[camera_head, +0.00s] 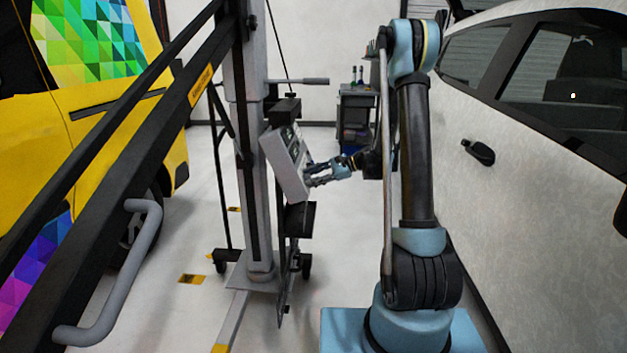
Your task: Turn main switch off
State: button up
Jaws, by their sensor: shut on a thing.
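A grey control box (288,163) is mounted on the upright column, tilted, with a darker panel on its face. My gripper (309,176) is at the lower right side of the box, with its fingertips at the panel face. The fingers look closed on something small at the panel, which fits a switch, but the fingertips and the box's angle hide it. The main switch itself cannot be made out. My arm comes in from the right of the box.
A grey column (245,120) on a wheeled base carries the box. A black rail with a grey handle (140,240) crosses the left foreground. A yellow van (100,105) stands left, a white car (530,190) right. A tool cart (357,115) stands behind; open floor lies between.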

jog(key=n, duration=1)
jog(key=shift+s+a+f+n, duration=0.1)
jog(key=shift+n, duration=0.3)
dwell(0.3)
jog(key=o, duration=1.1)
jog(key=shift+f, duration=0.1)
jog(key=v, duration=1.2)
